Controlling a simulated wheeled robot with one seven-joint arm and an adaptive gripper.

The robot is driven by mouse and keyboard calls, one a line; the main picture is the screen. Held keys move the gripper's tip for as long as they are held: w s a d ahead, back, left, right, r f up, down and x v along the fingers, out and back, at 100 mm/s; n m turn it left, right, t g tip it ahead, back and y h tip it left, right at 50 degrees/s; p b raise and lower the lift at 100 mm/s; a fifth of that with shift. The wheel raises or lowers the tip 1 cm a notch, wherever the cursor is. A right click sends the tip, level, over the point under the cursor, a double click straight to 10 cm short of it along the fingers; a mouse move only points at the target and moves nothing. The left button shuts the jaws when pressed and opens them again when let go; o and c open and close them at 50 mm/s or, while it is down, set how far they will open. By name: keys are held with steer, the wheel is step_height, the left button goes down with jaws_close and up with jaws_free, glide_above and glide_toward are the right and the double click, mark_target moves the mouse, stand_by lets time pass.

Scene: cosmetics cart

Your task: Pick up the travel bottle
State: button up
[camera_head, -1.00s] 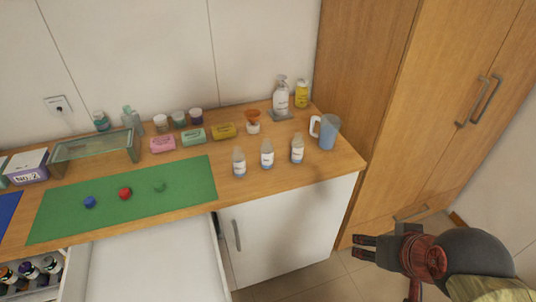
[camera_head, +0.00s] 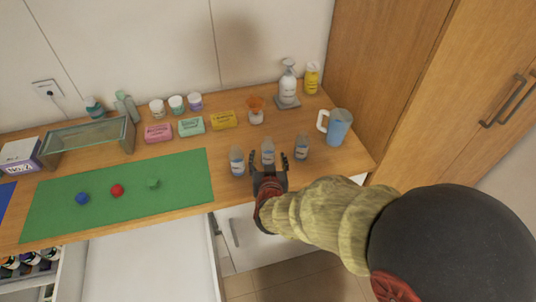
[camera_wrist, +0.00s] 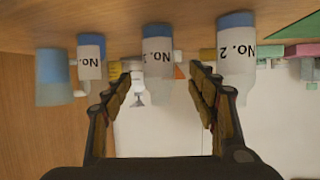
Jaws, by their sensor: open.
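Three clear travel bottles with white labels stand in a row near the counter's front edge: a left one (camera_head: 237,161), a middle one (camera_head: 268,150) and a right one (camera_head: 302,148). My gripper (camera_head: 269,163) is open, its fingers pointing at the middle bottle from the front. The wrist view is upside down. There the middle bottle (camera_wrist: 157,50) shows between and beyond the open fingers (camera_wrist: 161,76). The bottle labelled No. 2 (camera_wrist: 237,47) is beside the right finger, and another bottle (camera_wrist: 91,58) is left of the left finger. Contact cannot be told.
A blue pitcher (camera_head: 338,127) stands right of the bottles. Behind are an orange funnel-topped container (camera_head: 256,109), a pump bottle (camera_head: 288,86) and a yellow box (camera_head: 222,121). A green mat (camera_head: 190,187) with small coloured pieces lies left. A tall wooden cabinet (camera_head: 440,75) borders the right.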

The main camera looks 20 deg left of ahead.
mark_target(268, 155)
steer(key=b+x, duration=0.1)
steer(key=x, duration=0.2)
steer(key=f+b+x, duration=0.1)
steer(key=x, duration=0.2)
steer(key=shift+s+f, duration=0.1)
steer(key=shift+f, duration=0.05)
steer(key=shift+w+b, duration=0.25)
steer(key=shift+b, duration=0.05)
steer(key=shift+c, duration=0.7)
steer(key=c, duration=1.1)
steer(key=shift+c, duration=0.4)
steer(key=shift+r, duration=0.2)
